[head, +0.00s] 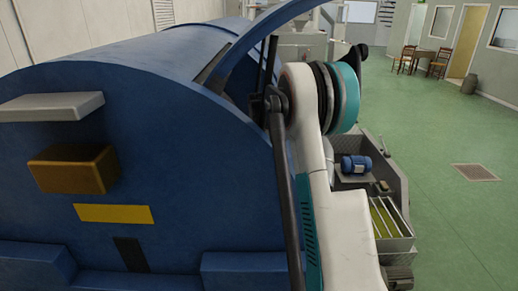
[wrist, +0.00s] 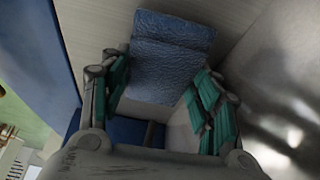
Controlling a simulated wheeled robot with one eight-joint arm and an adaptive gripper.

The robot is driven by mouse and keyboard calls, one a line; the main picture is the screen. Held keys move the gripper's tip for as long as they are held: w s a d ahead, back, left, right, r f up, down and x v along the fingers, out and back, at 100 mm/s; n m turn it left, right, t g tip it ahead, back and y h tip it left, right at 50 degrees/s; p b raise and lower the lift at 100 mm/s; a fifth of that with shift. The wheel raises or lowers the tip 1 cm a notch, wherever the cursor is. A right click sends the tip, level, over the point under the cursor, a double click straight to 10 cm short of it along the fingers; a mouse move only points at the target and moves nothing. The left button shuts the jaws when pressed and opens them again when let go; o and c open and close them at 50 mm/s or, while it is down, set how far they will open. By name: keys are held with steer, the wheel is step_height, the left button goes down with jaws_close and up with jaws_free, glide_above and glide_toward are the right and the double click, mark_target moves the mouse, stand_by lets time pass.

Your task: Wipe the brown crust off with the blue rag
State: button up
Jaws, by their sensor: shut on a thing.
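My gripper (wrist: 160,88) shows in the wrist view, with teal-padded fingers on both sides of the blue rag (wrist: 168,52). It is shut on the rag, which looks like a textured, folded blue pad sticking out beyond the fingers. A pale grey surface lies around and behind the rag; I cannot tell whether the rag touches it. In the head view my arm reaches over beside a big blue machine (head: 190,110), and the gripper and rag are hidden there. I cannot make out the brown crust in either view.
In the wrist view a shiny metal surface (wrist: 288,110) is close on the right and a blue wall (wrist: 48,50) on the left. In the head view a metal unit with a blue motor (head: 356,165) stands right of my arm. Green floor (head: 450,220) is open beyond.

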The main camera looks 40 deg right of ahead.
steer(key=shift+w+a+r+p, duration=0.15)
steer(key=shift+r+p, duration=0.2)
steer(key=shift+r, duration=0.15)
steer(key=shift+r+p, duration=1.15)
steer(key=shift+r, duration=1.25)
steer(key=shift+r, duration=0.1)
steer(key=shift+r+p, duration=0.85)
steer(key=shift+r, duration=0.6)
steer(key=shift+f, duration=0.1)
